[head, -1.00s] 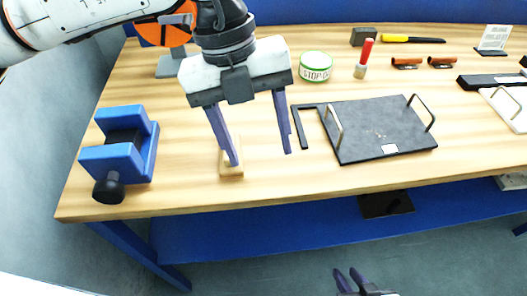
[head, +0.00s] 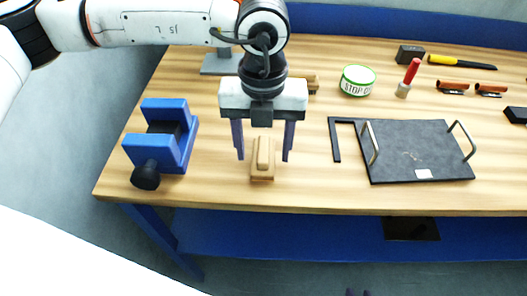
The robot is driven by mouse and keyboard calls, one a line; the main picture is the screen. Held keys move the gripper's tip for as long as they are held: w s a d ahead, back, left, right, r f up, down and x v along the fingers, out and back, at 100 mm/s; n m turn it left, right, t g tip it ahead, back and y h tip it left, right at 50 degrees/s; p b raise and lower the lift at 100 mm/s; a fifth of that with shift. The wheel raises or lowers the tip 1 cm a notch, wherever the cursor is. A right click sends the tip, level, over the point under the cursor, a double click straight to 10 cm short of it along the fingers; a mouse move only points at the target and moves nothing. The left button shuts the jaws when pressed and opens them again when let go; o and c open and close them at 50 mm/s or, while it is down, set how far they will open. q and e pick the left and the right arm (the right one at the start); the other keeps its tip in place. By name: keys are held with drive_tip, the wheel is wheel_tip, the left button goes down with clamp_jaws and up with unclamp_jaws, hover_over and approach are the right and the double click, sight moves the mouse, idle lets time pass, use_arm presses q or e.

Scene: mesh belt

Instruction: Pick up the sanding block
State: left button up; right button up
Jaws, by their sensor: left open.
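The sanding block (head: 262,172), a light wooden block with a raised grip along its top, lies on the workbench near its front edge in the head view. My left gripper (head: 263,158) is open and points down over it. One finger is to the left of the block and the other to the right, with visible gaps on both sides. How high the fingertips are above the bench is hard to tell.
A blue vise (head: 178,158) stands left on the workbench (head: 215,195). To the right lie a black metal square (head: 336,145) and a dark tray with handles (head: 415,150). A green-white tin (head: 357,80) and a red-handled brush (head: 411,72) stand behind. Bench around the block is clear.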

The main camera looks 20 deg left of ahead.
sight(263, 148)
use_arm(q)
drive_tip(key=shift+f, duration=0.35)
drive_tip(key=c, duration=1.3)
drive_tip(key=shift+r, duration=0.15)
wheel_tip(263, 148, up, 10)
drive_tip(key=shift+f+b, duration=0.1)
drive_tip(key=shift+b, duration=0.45)
